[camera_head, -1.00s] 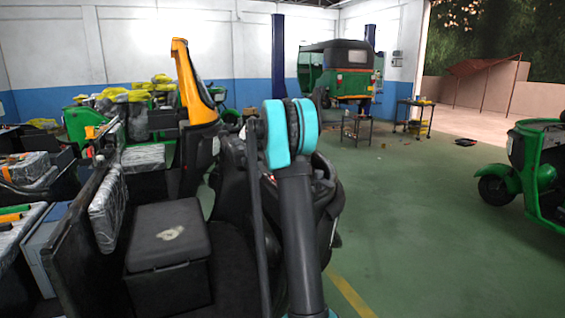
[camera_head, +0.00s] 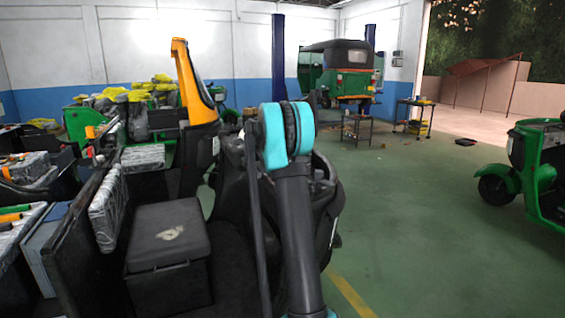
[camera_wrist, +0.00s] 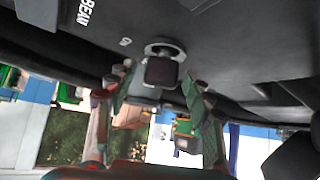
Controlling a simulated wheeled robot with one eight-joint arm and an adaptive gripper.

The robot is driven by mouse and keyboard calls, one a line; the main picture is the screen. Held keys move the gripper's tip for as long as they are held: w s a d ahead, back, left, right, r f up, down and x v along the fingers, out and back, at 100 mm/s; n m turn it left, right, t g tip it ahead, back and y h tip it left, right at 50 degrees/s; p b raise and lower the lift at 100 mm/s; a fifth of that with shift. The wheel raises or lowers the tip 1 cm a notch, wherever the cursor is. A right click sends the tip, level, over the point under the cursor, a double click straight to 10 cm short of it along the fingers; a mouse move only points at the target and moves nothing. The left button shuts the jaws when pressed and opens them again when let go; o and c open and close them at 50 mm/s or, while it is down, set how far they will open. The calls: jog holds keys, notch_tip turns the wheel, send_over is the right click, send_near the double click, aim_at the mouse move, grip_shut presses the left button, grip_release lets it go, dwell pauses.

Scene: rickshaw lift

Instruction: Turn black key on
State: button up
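The black key (camera_wrist: 162,70) shows in the wrist view as a dark block-shaped head in front of a round metal ring on a black panel. My gripper (camera_wrist: 158,78) is open, with one finger to the left of the key and one to the right. Gaps show on both sides, so the fingers do not appear to press on the key. The wrist picture appears upside down. In the head view my arm hides the key and my gripper.
The panel (camera_wrist: 225,50) around the key is black with white lettering. In the head view, a black box (camera_head: 168,250) is at lower left, near a yellow-orange upright part (camera_head: 194,85). A green rickshaw (camera_head: 345,75) stands raised at the back.

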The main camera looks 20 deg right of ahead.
jog(key=shift+r, duration=0.1)
jog(key=v, duration=1.2)
